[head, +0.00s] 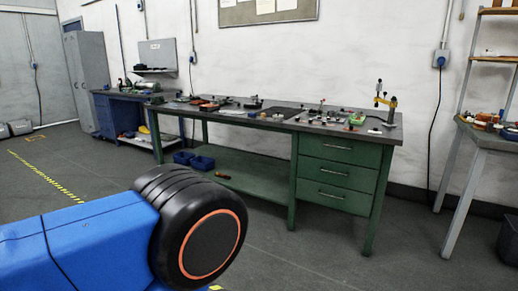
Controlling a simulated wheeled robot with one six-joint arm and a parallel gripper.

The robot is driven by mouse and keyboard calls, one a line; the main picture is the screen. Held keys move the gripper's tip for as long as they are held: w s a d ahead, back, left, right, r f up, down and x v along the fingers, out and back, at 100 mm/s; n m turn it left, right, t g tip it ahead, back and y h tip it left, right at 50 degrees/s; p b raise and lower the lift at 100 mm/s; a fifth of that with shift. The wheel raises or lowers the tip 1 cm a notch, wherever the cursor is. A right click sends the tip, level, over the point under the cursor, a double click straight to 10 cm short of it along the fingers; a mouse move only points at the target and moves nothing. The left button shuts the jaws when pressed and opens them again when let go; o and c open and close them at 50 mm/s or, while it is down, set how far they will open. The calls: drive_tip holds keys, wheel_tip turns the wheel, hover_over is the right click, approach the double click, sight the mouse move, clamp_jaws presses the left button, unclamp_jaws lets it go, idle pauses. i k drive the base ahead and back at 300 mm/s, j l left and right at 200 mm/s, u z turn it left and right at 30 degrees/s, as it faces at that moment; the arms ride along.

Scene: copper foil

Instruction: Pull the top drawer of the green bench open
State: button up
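The green bench (236,180) stands against the white wall, with a dark grey top. Its drawer block at the right has a stack of three green drawers, all closed. The top drawer (322,149) has a thin bar handle (337,146) across its front. The middle drawer (318,171) and bottom drawer (316,195) have the same kind of handle. A blue and black part of my arm fills the lower left, well in front of the bench and apart from it. My gripper is not in view.
Tools and small parts lie on the bench top; blue bins (202,163) sit on its lower shelf. A blue bench (115,115) and grey locker (88,80) stand at left. A grey-legged table (470,165) is at right. The floor (310,255) before the drawers is clear.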

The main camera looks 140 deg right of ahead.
sight(368, 154)
drive_tip(key=z, duration=5.35)
drive_tip(key=i+j+z, duration=0.1)
drive_tip(key=i+j, duration=0.15)
drive_tip(key=i, duration=0.15)
drive_tip(key=i+j+z, duration=0.1)
drive_tip(key=i+j, duration=0.15)
drive_tip(key=i, duration=0.15)
